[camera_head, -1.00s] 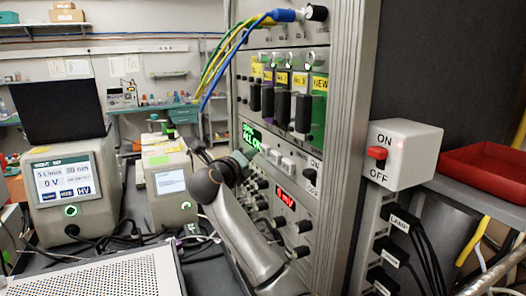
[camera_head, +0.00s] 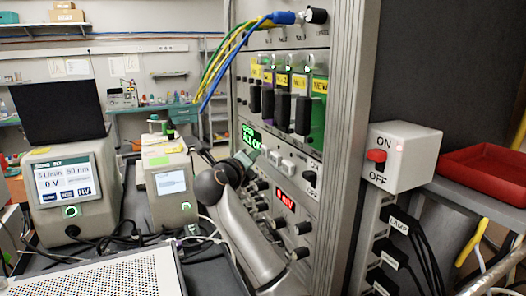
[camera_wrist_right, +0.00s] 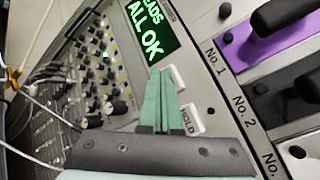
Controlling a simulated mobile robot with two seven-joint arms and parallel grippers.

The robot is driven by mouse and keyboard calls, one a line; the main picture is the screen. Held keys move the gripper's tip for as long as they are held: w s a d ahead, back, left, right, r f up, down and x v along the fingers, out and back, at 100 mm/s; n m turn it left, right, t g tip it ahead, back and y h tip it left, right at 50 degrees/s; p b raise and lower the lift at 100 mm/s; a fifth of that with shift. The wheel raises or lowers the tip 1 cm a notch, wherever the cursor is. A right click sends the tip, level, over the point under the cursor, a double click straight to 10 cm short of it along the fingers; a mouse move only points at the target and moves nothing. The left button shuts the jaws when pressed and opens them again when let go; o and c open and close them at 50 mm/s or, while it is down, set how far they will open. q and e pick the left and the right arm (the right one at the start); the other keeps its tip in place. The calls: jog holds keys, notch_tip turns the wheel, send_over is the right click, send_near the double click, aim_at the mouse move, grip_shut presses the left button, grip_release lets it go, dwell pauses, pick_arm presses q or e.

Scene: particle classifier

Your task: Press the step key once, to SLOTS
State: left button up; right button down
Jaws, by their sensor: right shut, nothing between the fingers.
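The rack's front panel carries a green display (camera_head: 251,137). In the right wrist view the display (camera_wrist_right: 150,32) reads "ALL OK" under a partly cut-off line. A row of pale keys (camera_head: 281,161) lies below it. In the wrist view one pale key (camera_wrist_right: 178,77) and another key marked "HOLD" (camera_wrist_right: 191,120) show beside my fingers. No key label reading step is legible. My right gripper (camera_head: 246,156) is shut and empty, its green fingertips (camera_wrist_right: 160,73) at the key row just below the display. The fingers hide part of the row, and contact cannot be told. My left gripper is not in view.
Black-handled modules (camera_head: 280,105) stand above the keys, with cables (camera_head: 225,60) overhead. Knobs (camera_head: 309,178) and a red display (camera_head: 285,200) are close by. A white ON/OFF box (camera_head: 404,155) and a red tray (camera_head: 485,172) are at right.

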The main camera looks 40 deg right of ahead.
jog(key=shift+s+d, duration=0.2)
jog(key=shift+d, duration=0.7)
dwell(0.9)
dwell(0.4)
jog(key=shift+w+a+p, duration=0.15)
jog(key=shift+a+p, duration=0.05)
jog(key=shift+a, duration=0.45)
jog(key=shift+w+a+p, duration=0.15)
jog(key=shift+a+p, duration=0.05)
jog(key=shift+a, duration=0.45)
jog(key=shift+w+a, duration=0.2)
jog(key=shift+a, duration=0.6)
jog(key=shift+w+a, duration=0.2)
jog(key=shift+a, duration=0.65)
jog(key=shift+w+a, duration=0.2)
jog(key=shift+a, duration=0.6)
